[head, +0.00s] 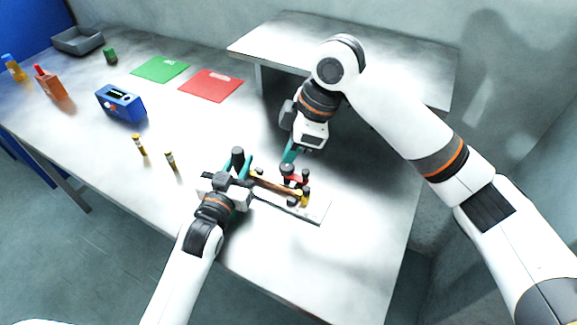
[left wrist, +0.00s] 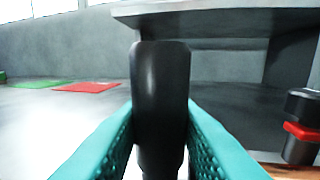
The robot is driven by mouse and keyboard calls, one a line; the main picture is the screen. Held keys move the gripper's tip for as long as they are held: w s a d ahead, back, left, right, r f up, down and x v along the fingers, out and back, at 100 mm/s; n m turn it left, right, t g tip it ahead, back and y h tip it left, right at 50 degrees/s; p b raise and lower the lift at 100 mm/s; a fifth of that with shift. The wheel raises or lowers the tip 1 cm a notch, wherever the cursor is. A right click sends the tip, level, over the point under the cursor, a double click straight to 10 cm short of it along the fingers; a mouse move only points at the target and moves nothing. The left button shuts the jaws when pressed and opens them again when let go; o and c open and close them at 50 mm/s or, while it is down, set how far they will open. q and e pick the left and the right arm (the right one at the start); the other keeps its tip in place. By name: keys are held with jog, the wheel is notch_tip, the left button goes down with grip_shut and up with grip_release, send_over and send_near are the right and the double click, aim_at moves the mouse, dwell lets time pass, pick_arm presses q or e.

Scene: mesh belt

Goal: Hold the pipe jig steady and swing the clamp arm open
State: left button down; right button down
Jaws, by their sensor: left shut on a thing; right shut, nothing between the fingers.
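The pipe jig is a pale flat base (head: 318,210) near the front edge of the table, with a copper-coloured pipe (head: 275,186) lying along it. My left gripper (head: 241,164) is shut on a black upright post (head: 238,154) at the jig's left end; the post (left wrist: 160,100) stands between the teal fingers in the left wrist view. A red clamp arm (head: 294,178) with black knobs sits toward the jig's right part; a black knob with a red band (left wrist: 303,128) shows at the wrist view's right edge. My right gripper (head: 289,156) is shut and empty, just above and behind the clamp.
Two small yellow-and-black cylinders (head: 139,145) (head: 171,161) stand left of the jig. A blue device (head: 121,103), green mat (head: 160,69), red mat (head: 211,86), bottles (head: 50,84) and grey tray (head: 77,40) lie farther left. A raised shelf (head: 420,75) stands behind. The table right of the jig is clear.

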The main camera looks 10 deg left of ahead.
jog(key=shift+w+v, duration=0.15)
jog(key=shift+v, duration=0.75)
jog(key=shift+w+v, duration=0.15)
jog(key=shift+v, duration=0.8)
jog(key=shift+a, duration=0.1)
pick_arm(q)
jog(key=c, duration=1.1)
grip_release()
jog(key=shift+o, duration=0.2)
